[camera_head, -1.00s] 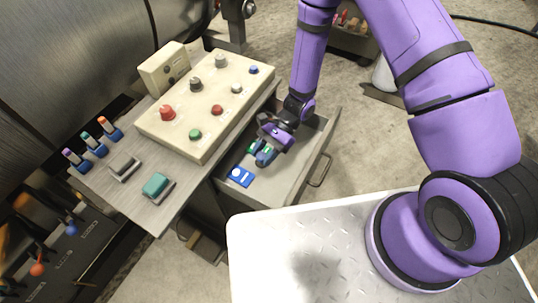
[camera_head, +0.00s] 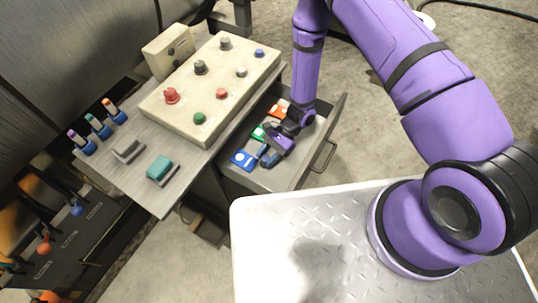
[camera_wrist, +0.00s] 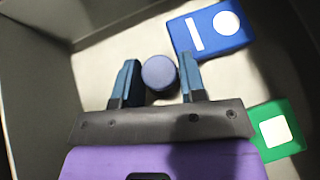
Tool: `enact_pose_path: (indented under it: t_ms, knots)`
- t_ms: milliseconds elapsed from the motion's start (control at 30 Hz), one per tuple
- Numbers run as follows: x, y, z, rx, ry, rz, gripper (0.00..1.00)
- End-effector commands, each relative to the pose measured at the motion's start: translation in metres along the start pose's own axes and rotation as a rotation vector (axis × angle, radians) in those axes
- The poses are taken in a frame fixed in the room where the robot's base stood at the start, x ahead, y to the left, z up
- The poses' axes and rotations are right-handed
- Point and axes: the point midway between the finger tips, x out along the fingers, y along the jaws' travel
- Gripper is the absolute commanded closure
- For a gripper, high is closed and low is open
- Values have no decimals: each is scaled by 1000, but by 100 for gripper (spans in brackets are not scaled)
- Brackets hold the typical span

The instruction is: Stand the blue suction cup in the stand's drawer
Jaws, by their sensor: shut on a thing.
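The blue suction cup (camera_wrist: 158,73) shows in the wrist view as a dark blue round shape, seen end-on between my fingers. My gripper (camera_wrist: 158,80) is shut on it. In the head view my gripper (camera_head: 268,153) is inside the open drawer (camera_head: 290,179), and the cup is too small and covered there to make out. I cannot tell whether the cup touches the drawer floor. A blue card with a white disc and bar (camera_wrist: 208,30) lies on the floor close beside the right finger. A green card with a pale square (camera_wrist: 277,130) lies nearer my gripper's palm.
An orange card (camera_head: 279,108) lies farther back in the drawer. The drawer walls stand close around my gripper. Above it, the stand's top (camera_head: 150,188) carries a button box (camera_head: 215,85), several coloured-tip holders (camera_head: 98,125) and two small blocks. A metal plate platform (camera_head: 330,235) lies in front.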

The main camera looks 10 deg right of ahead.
Motion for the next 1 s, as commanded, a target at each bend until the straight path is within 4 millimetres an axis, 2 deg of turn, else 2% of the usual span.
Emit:
enact_pose_path:
  t_ms: [300,333,433,800,1000]
  knots:
    - [1,0,-2,1,0,-1,85]
    - [1,0,-3,0,1,-1,60]
    - [1,0,-2,0,1,0,37]
    - [-1,0,1,-1,1,0,37]
    - [-31,-1,0,-1,4,-4,37]
